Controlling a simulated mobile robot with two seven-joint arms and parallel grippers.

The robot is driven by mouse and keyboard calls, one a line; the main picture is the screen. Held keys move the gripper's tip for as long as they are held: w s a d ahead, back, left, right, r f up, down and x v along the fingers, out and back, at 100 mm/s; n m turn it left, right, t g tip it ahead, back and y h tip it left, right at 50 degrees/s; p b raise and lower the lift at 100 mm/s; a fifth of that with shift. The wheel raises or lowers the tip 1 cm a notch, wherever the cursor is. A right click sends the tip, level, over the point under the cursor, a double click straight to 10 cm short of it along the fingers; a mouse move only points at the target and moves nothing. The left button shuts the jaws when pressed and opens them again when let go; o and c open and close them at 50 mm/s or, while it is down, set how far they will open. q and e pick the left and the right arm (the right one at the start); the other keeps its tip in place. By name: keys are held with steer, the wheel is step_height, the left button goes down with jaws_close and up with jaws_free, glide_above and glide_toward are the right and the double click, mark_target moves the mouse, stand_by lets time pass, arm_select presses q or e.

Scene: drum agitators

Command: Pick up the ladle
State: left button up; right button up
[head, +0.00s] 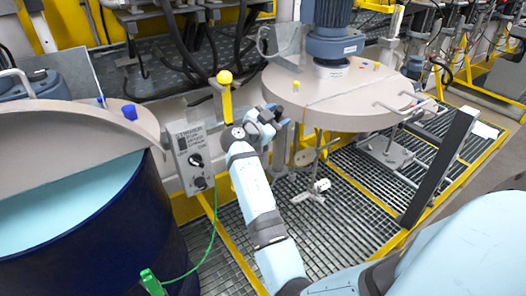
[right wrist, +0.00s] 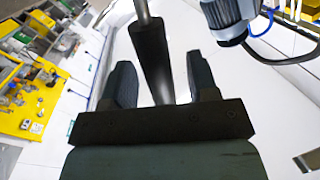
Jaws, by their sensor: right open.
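My right gripper (head: 272,114) is open beside the control box, to the left of the round grey lid. In the right wrist view, its two fingers stand apart on either side (right wrist: 160,66) of a dark rod-like handle with a thin metal shaft (right wrist: 142,10). This looks like the ladle's handle (right wrist: 153,50). Gaps show between the handle and both fingers, so it is not gripped. The ladle's bowl is not visible, and I cannot make out the ladle in the head view. My left gripper is not in view.
A dark blue drum (head: 120,245) with light blue liquid and a raised lid (head: 60,135) stands at left. A control box (head: 192,158) with a green cable and a yellow-knobbed lever (head: 226,95) are close to my right arm. The round grey lid (head: 330,100) carries a motor (head: 333,35). Grating covers the floor.

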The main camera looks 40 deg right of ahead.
steer(key=shift+a, duration=0.1)
steer(key=shift+c, duration=1.2)
jaws_close()
step_height(320, 180, up, 9)
steer(key=shift+r+b, duration=0.1)
steer(key=shift+b, duration=0.75)
step_height(320, 180, up, 11)
steer(key=p, duration=0.1)
steer(key=shift+p, duration=0.4)
